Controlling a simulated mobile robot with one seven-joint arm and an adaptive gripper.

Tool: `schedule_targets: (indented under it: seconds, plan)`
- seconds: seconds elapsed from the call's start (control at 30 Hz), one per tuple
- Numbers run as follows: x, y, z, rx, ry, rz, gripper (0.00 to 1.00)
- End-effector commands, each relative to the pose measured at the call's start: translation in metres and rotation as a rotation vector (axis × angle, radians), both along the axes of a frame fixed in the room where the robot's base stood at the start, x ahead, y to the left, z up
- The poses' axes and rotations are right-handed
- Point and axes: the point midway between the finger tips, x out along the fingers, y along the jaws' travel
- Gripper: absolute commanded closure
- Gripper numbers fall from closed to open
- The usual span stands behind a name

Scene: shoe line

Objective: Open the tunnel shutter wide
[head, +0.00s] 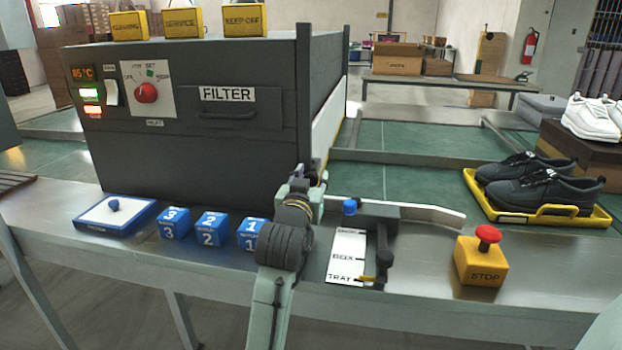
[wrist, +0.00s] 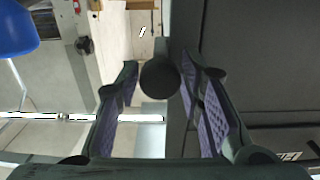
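The tunnel (head: 200,150) is a dark grey box in the head view, with a FILTER drawer on its front. A pale panel (head: 328,125) shows at its right end; I cannot tell if this is the shutter or how far it is open. My gripper (head: 316,178) is beside the tunnel's lower right front corner. In the wrist view my gripper (wrist: 159,72) is open, with purple-padded fingers apart. A dark round knob (wrist: 160,78) shows between the fingertips, next to the tunnel's dark wall (wrist: 262,70). I cannot tell if either finger touches it.
A lever panel marked BOX and TRAY (head: 347,257) and a yellow stop button (head: 481,260) stand right of my arm. Blue numbered blocks (head: 211,230) stand left of it. Dark shoes (head: 540,180) sit in a yellow tray (head: 490,207) on the green belt.

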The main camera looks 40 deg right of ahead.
Motion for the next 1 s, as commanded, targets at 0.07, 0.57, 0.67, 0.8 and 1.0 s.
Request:
schedule_targets:
  seconds: [0.07, 0.57, 0.67, 0.8, 1.0]
  plan:
    - [0.0, 0.0001, 0.0, 0.0, 0.0, 0.0, 0.73]
    - [-0.0001, 0.0002, -0.0001, 0.0, 0.0, 0.0, 1.0]
    - [-0.0001, 0.0002, -0.0001, 0.0, 0.0, 0.0, 1.0]
    - [0.0, 0.0003, -0.0001, 0.0, 0.0, 0.0, 1.0]
    - [-0.0001, 0.0002, 0.0085, -0.001, -0.001, 0.0, 1.0]
